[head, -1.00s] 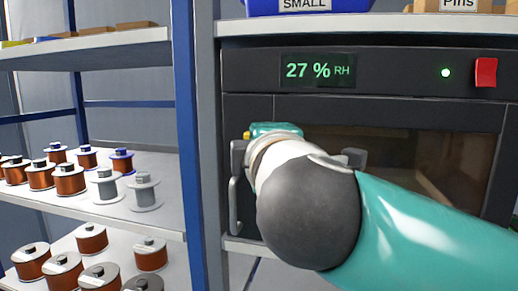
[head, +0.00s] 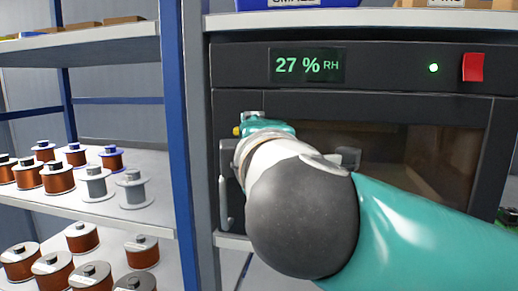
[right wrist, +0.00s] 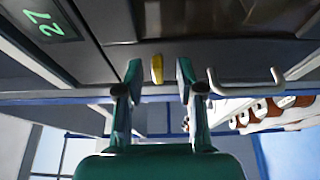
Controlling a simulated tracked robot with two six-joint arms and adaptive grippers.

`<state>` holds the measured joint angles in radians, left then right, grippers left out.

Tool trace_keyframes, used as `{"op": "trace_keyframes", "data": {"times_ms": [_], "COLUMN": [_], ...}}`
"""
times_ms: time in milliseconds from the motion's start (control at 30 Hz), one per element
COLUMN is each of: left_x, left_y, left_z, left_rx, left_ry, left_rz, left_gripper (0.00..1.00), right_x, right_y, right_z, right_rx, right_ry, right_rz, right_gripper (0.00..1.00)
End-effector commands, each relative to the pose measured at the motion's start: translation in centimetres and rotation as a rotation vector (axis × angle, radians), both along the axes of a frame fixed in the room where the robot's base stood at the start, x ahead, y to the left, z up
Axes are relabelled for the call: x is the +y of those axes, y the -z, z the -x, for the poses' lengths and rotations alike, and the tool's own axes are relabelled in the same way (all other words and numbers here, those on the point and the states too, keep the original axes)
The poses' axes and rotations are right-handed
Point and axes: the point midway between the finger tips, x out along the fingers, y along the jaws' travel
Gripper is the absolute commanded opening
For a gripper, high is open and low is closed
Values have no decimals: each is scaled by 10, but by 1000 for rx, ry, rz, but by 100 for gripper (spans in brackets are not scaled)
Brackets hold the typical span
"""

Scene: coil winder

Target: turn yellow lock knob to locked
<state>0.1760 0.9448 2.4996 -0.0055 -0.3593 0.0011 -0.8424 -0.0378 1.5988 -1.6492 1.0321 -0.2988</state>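The yellow lock knob (right wrist: 157,68) shows in the right wrist view on the dark door edge of the cabinet, pointing along the picture's vertical. My right gripper (right wrist: 159,78) is open, with one fingertip on each side of the knob and a visible gap on both sides. In the head view only a small bit of the yellow knob (head: 237,131) shows at the door's upper left. My right arm hides most of the gripper (head: 254,119) and part of the door there. My left gripper is in neither view.
The door's grey handle (head: 224,204) is just below the knob; it also shows in the right wrist view (right wrist: 248,86). A display (head: 306,66) reads 27 % RH, beside a green light and red switch (head: 473,67). Shelves with wire spools (head: 57,178) stand left.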

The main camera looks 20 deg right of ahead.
Motion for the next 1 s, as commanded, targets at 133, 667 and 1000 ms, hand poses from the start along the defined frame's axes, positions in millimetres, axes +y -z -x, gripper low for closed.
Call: {"op": "trace_keyframes", "data": {"times_ms": [133,667,1000], "left_x": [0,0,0], "left_y": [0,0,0], "left_z": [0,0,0], "left_rx": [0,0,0], "left_ry": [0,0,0], "left_rz": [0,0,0], "left_gripper": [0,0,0], "right_x": [6,21,21], "right_y": [-1,2,2], "right_z": [26,103,104], "right_rx": [-3,1,2], "right_ry": [-6,-1,1], "right_rz": [-1,-1,-1], "right_gripper": [38,38,38]}}
